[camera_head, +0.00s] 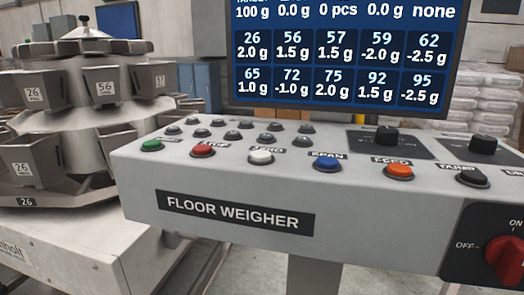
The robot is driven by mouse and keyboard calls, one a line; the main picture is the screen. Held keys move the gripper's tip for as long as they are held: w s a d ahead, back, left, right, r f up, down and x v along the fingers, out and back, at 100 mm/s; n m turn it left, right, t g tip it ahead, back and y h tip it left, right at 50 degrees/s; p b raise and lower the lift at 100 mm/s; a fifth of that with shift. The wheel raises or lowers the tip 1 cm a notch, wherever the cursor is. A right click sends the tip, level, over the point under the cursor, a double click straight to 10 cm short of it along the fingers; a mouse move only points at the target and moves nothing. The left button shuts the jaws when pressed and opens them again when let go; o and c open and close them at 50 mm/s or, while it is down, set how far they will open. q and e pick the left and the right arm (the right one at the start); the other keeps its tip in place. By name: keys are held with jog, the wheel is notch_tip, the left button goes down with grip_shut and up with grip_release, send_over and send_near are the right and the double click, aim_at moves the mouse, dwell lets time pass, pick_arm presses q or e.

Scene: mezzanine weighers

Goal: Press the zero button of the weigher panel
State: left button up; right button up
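The weigher panel (140,185) is a grey sloped console marked FLOOR WEIGHER, spanning the middle and right of the head view. The zero button (261,158) is the white round one in its front row, below a small dark label that seems to read ZERO. It sits between the red button (202,151) and the blue button (327,163). Nothing covers it. Neither of my grippers shows in this view.
Green (152,146), orange (399,172) and black (472,177) buttons share the front row. Several small dark buttons and two black knobs (387,136) lie behind. A screen (345,60) stands above. A red rotary switch (506,258) is at lower right; a multihead weigher (70,125) stands left.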

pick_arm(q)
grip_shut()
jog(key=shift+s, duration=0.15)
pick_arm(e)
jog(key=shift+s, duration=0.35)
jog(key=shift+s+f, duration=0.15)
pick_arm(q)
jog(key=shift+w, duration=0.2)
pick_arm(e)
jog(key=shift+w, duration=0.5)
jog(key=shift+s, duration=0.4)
